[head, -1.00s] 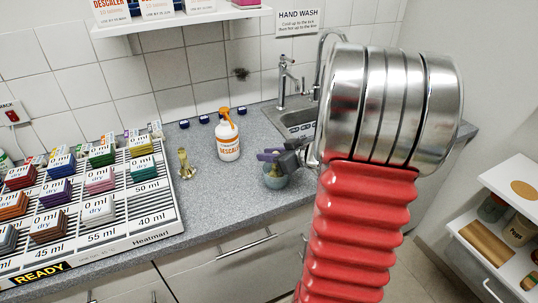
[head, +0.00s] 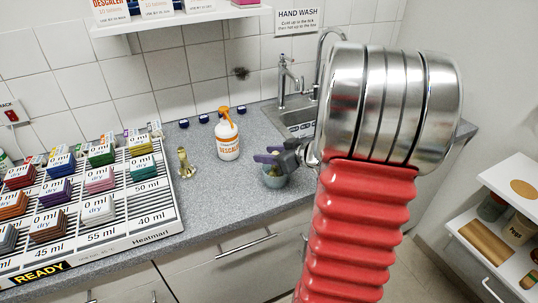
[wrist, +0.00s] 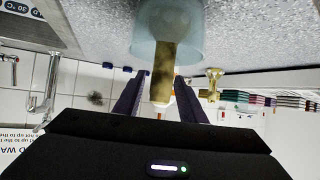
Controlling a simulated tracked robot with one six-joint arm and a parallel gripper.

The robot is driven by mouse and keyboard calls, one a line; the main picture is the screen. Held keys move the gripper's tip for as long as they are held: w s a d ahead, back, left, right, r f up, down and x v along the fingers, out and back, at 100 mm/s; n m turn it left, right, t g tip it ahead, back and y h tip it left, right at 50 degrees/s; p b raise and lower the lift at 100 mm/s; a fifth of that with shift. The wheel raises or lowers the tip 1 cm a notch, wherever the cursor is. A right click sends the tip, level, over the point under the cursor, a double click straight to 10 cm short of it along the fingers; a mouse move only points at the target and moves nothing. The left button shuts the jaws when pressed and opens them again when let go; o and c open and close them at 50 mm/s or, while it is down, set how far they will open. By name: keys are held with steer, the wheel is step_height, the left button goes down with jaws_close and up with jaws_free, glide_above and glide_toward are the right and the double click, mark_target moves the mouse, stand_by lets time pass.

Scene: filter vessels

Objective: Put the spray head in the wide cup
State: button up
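The wide cup is a pale teal, see-through cup (head: 277,181) on the counter in front of the sink; it fills the top middle of the wrist view (wrist: 190,38). A dull brass piece, seemingly the spray head (wrist: 163,62), stands in it with its end sticking out of the mouth. My gripper (head: 262,155) is at the cup's mouth. In the wrist view my gripper's purple fingers (wrist: 161,78) stand apart on either side of the brass piece, with gaps showing. The brass piece's lower end shows blurred through the cup wall.
A brass fitting with a round flange (head: 184,164) stands on the counter to the left. A descaler bottle with an orange top (head: 228,140) stands behind. The sink (head: 298,118) is behind right. A slotted rack (head: 100,220) fills the left. Counter between is clear.

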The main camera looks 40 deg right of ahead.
steer(key=v, duration=1.2)
stand_by(0.6)
steer(key=w+a+r+m+h, duration=0.2)
steer(key=w+a+r+h, duration=0.2)
steer(key=w+r+h, duration=0.55)
steer(key=s+a+f+g+y, duration=0.2)
steer(key=s+a, duration=0.3)
steer(key=a, duration=0.4)
steer(key=s+a+f+g+y, duration=0.2)
steer(key=s+a, duration=0.4)
steer(key=a, duration=0.3)
steer(key=s+a+f+g+y, duration=0.2)
steer(key=s+a+y, duration=0.2)
steer(key=a, duration=0.5)
steer(key=shift+s+a+n+g, duration=0.3)
steer(key=shift+s+n, duration=0.1)
steer(key=shift+s, duration=0.6)
steer(key=shift+c, duration=0.7)
